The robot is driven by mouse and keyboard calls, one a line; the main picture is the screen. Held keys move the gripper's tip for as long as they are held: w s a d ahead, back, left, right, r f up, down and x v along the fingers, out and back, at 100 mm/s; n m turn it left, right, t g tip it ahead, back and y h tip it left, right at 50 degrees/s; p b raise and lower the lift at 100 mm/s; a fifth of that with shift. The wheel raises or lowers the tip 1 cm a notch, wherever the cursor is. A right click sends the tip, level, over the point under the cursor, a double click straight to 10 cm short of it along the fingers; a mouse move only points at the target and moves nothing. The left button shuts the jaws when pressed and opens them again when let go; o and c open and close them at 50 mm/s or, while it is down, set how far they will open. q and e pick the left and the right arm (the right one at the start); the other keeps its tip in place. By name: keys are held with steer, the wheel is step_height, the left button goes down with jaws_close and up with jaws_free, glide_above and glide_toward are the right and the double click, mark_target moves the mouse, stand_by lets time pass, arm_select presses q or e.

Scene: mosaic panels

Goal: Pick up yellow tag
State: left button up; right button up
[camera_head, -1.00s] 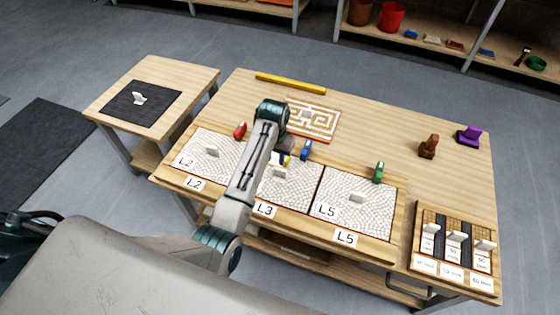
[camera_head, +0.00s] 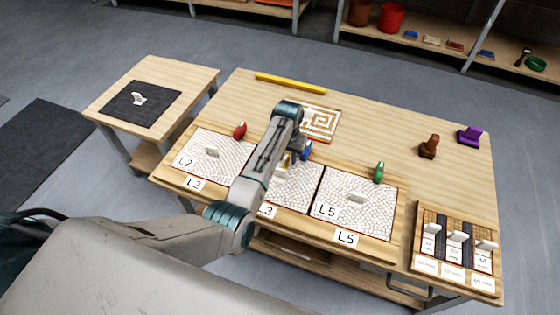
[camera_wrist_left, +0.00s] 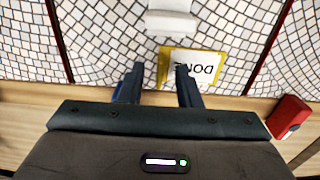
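The yellow tag (camera_wrist_left: 203,62) is a white card with a yellow border and upside-down lettering that appears to read DONE. It lies on the middle mosaic panel (camera_wrist_left: 100,45) near the panel's edge in the left wrist view. My left gripper (camera_wrist_left: 161,72) is open and empty. Its right fingertip overlaps the tag's left part in that view; I cannot tell the height gap. In the head view, my left arm mostly hides the gripper (camera_head: 294,158), and only a small yellow bit of the tag shows beside it. My right gripper is not in view.
A white raised block (camera_wrist_left: 170,22) stands just beyond the tag. A red object (camera_head: 240,130), a blue object (camera_head: 307,150) and a green object (camera_head: 379,172) stand along the panels' far edge. A maze board (camera_head: 322,122) lies behind.

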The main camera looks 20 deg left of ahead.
arm_select(q)
steer(key=shift+f, duration=1.05)
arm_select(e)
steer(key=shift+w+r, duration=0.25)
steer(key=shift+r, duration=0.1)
arm_select(q)
jaws_close()
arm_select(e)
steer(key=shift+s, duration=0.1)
arm_select(q)
steer(key=shift+r, duration=0.1)
